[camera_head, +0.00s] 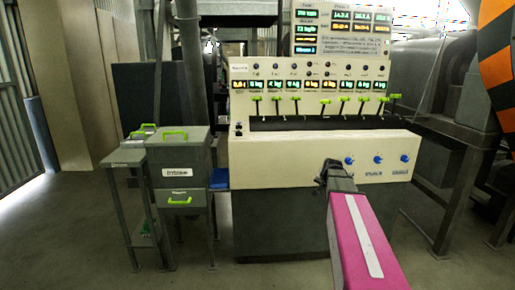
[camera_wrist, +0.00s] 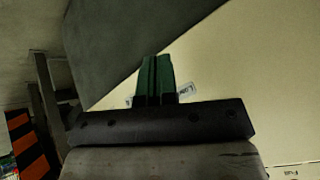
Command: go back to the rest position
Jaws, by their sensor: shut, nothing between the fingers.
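My gripper (camera_head: 328,168) is in front of the lower panel of the cream control console (camera_head: 275,160), at the end of my pink arm. The wrist view shows its two green fingers (camera_wrist: 156,78) pressed together with nothing between them. A pale cream surface (camera_wrist: 250,70) fills the right side of that view behind the fingers. Whether the fingertips touch the panel cannot be told. Blue knobs (camera_head: 377,159) sit on the panel to the right of my gripper, and one shows just beside it.
A row of green-tipped levers (camera_head: 325,101) runs along the console under small displays. A grey cabinet (camera_head: 180,150) with green handles and a small side table (camera_head: 124,158) stand at the left. Machinery on a metal frame (camera_head: 450,190) stands at the right. The floor at front left is clear.

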